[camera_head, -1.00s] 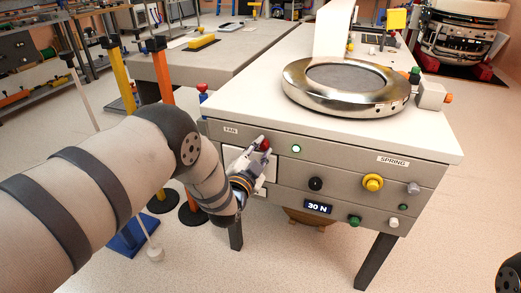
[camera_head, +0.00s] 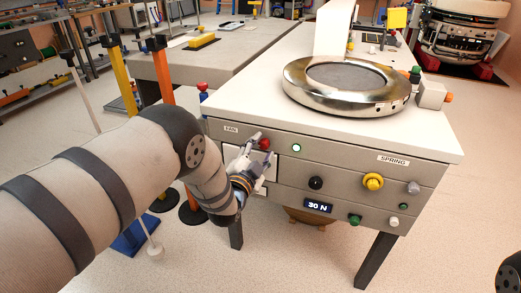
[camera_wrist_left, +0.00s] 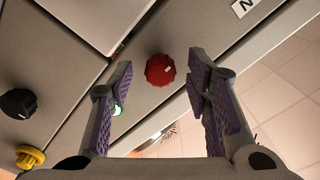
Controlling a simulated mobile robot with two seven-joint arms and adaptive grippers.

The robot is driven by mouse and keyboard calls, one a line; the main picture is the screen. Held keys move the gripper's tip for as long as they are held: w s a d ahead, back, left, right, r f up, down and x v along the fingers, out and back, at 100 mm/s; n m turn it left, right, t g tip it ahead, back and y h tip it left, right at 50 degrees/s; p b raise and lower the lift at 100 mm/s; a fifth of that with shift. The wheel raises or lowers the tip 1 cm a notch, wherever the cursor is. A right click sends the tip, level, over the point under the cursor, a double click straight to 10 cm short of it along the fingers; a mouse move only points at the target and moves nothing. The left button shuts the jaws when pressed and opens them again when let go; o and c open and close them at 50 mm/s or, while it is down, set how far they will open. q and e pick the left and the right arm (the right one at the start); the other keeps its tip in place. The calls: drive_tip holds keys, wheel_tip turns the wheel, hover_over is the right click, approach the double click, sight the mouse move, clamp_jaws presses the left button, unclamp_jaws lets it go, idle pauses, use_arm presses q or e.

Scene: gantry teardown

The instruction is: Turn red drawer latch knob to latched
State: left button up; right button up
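The red drawer latch knob (camera_head: 264,143) sits on the upper left of the grey cabinet front, beside the white drawer panel (camera_head: 262,166). In the left wrist view the red knob (camera_wrist_left: 159,70) is ridged, with a small pale mark on its face. My left gripper (camera_head: 262,149) is at the knob. In the left wrist view my left gripper (camera_wrist_left: 161,82) is open, with one finger on each side of the knob and visible gaps between them. It holds nothing.
A lit green indicator (camera_head: 296,148), a black knob (camera_head: 316,184) and a yellow knob (camera_head: 373,182) share the front panel. A display (camera_head: 318,206) reads 30 N. A metal ring (camera_head: 345,86) lies on the cabinet top. Orange and yellow posts stand left.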

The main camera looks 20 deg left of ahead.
use_arm(q)
drive_tip(key=s, duration=1.2)
drive_tip(key=shift+a, duration=0.2)
